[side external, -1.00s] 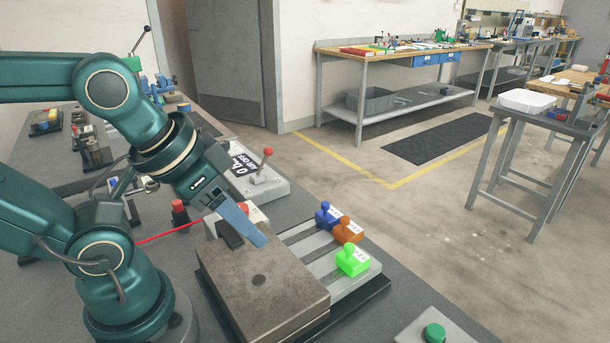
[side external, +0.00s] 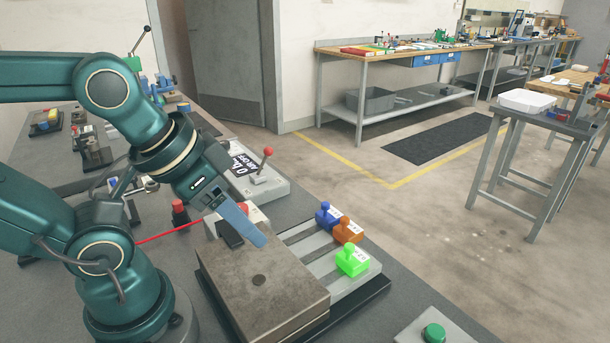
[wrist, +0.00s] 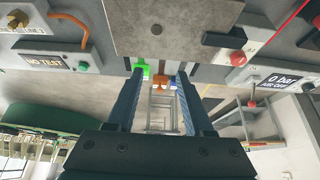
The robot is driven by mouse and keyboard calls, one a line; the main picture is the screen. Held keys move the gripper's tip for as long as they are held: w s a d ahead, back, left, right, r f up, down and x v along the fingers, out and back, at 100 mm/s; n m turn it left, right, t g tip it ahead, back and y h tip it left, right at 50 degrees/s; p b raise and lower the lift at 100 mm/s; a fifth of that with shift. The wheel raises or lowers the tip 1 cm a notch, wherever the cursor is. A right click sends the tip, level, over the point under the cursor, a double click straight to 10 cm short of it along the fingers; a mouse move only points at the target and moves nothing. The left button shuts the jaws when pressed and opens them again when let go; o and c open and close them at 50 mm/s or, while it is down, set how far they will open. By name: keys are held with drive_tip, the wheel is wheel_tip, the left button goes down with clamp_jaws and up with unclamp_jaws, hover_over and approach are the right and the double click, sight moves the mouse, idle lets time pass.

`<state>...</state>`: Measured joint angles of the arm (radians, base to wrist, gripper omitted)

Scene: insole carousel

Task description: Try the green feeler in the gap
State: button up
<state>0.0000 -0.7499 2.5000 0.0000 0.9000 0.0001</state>
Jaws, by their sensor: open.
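The bright green feeler (side external: 352,261) with its knob handle sits at the near end of a row on a light rack, right of a thick grey metal block (side external: 265,285). It also shows in the wrist view (wrist: 143,68). An orange feeler (side external: 347,231) and a blue feeler (side external: 327,216) sit behind it. My gripper (side external: 256,240) hangs above the block's far part, left of the feelers. In the wrist view my gripper (wrist: 159,74) has its two fingers apart with nothing held between them. I cannot make out the gap in either view.
A red button (side external: 245,208) stands behind the block, and an air lever panel (side external: 262,182) lies beyond it. A box with a green button (side external: 434,332) is at front right. The wrist view shows a "NO TEST" display (wrist: 46,62). Grey bench surface is clear around the block's front.

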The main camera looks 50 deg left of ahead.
drive_tip(key=w+r+m, duration=0.3)
drive_tip(key=r, duration=0.1)
drive_tip(key=m+g, duration=0.5)
drive_tip(key=m, duration=0.1)
hover_over(350, 245)
wheel_tip(350, 245, down, 6)
drive_tip(key=shift+f, duration=0.15)
drive_tip(key=shift+g, duration=0.3)
drive_tip(key=shift+f, duration=2.85)
drive_tip(key=shift+c, duration=0.4)
